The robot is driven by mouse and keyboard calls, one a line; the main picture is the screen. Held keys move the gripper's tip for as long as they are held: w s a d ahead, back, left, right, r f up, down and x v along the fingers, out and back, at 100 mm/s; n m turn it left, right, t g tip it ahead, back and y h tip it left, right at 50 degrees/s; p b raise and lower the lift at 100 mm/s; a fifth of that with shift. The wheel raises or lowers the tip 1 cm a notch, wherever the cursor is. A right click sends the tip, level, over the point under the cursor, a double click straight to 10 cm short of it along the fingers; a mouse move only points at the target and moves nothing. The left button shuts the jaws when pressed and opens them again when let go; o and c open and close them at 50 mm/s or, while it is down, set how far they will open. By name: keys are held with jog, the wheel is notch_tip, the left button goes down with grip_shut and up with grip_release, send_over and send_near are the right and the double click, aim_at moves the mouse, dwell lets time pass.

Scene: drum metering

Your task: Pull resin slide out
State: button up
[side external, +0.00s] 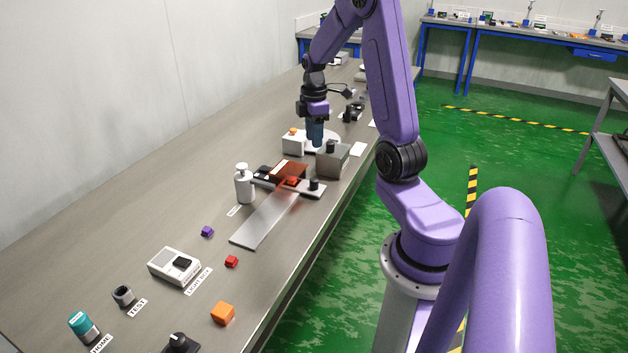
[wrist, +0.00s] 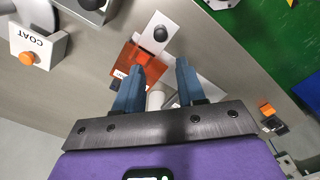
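The resin slide assembly sits mid-bench, with a translucent orange-red cover (side external: 290,170) and a light plate with a black knob (side external: 314,185) at its near right side. In the wrist view the orange part (wrist: 128,60) and the knobbed plate (wrist: 160,34) lie just beyond my fingertips. A long flat metal strip (side external: 264,220) extends from the assembly toward the camera. My gripper (side external: 315,145) is above and behind the assembly, pointing down. The wrist view shows my gripper (wrist: 161,68) open, with nothing held. The cover partly hides what lies beneath it.
A white box labelled COAT with an orange button (wrist: 27,58) and a grey box with a black knob (side external: 333,160) stand behind the assembly. A white bottle (side external: 244,185) stands at its left. Small cubes, a labelled white device (side external: 174,265) and canisters occupy the near bench.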

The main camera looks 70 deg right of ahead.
aim_at(314, 179)
notch_tip(314, 179, down, 15)
jog(key=shift+f, duration=0.15)
dwell(0.4)
jog(key=shift+a, duration=0.1)
grip_shut()
